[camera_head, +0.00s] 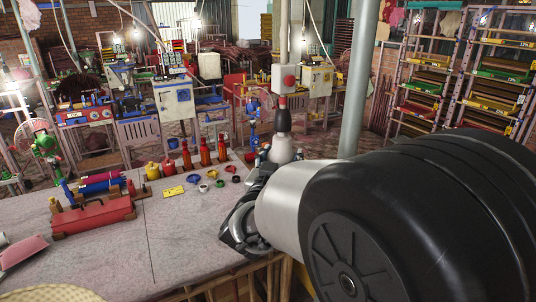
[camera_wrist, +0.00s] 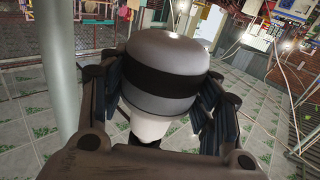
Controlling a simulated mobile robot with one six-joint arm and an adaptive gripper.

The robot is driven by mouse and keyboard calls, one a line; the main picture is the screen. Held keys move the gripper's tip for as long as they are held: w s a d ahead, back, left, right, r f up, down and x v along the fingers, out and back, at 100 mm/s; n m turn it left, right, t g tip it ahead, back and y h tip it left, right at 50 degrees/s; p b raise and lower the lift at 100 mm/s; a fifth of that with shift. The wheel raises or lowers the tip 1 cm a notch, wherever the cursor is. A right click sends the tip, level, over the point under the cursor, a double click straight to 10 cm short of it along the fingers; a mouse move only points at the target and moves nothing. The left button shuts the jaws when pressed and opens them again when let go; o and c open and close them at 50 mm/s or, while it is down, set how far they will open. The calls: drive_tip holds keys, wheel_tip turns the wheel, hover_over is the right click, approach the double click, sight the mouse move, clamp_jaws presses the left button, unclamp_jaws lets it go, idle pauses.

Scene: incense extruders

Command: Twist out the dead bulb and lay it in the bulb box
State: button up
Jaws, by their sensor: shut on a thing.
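The dead bulb (camera_head: 282,149) shows in the head view as a pale grey-white shape just under a black socket (camera_head: 284,120) with a red ring on top. It looks in line with the socket, and I see no gap between them. My gripper (camera_head: 268,165) is at the bulb from below, beyond the table's right end. In the wrist view my gripper (camera_wrist: 160,100) has its dark fingers on both sides of the rounded grey bulb (camera_wrist: 165,50), which shows a black band and a paler lower part. I cannot make out the bulb box.
A white box with a red button (camera_head: 289,82) hangs above the socket. A grey pole (camera_head: 359,80) stands right of it.

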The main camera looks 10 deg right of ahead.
drive_tip(key=shift+m+g+h+p, duration=1.5)
drive_tip(key=shift+m+h+p, duration=0.2)
drive_tip(key=shift+h+p, duration=0.4)
idle(0.3)
drive_tip(key=shift+f+b, duration=0.35)
idle(0.9)
drive_tip(key=shift+f+b, duration=1.6)
drive_tip(key=shift+f, duration=0.9)
